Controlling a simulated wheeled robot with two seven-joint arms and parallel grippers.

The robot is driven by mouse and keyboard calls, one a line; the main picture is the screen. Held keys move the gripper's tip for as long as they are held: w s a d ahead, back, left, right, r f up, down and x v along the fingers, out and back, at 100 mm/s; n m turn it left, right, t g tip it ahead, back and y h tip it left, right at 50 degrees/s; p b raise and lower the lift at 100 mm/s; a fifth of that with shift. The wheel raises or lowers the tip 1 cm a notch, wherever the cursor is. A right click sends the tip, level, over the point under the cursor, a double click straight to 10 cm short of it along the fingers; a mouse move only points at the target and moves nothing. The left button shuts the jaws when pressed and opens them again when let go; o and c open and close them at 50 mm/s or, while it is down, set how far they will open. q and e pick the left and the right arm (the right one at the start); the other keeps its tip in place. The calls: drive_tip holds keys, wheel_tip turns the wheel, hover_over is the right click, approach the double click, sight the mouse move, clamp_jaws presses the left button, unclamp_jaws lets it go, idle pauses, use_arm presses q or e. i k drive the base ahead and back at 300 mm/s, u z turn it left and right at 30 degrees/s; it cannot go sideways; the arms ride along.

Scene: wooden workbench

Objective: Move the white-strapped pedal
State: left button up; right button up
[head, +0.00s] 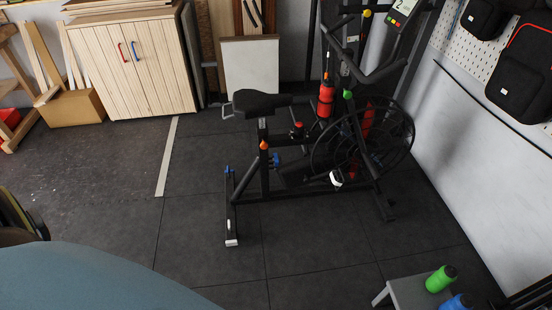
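A black exercise bike (264,160) stands upright on the dark tiled floor. The white-strapped pedal (336,179) is low on its near side, beside the large dark wheel (385,137). The strap shows as a small white patch, and the pedal's exact tilt is too small to tell. Neither of my grippers is in view, and nothing is seen touching the pedal.
A grey stool (408,293) holding a green bottle (441,279) and a blue bottle (458,302) stands at lower right. A wooden cabinet (133,70) is at the back left. A white wall (480,135) bounds the right. Floor left of the bike is clear.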

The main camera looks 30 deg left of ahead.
sight(339, 185)
drive_tip(key=u, duration=0.6)
drive_tip(key=i, duration=1.65)
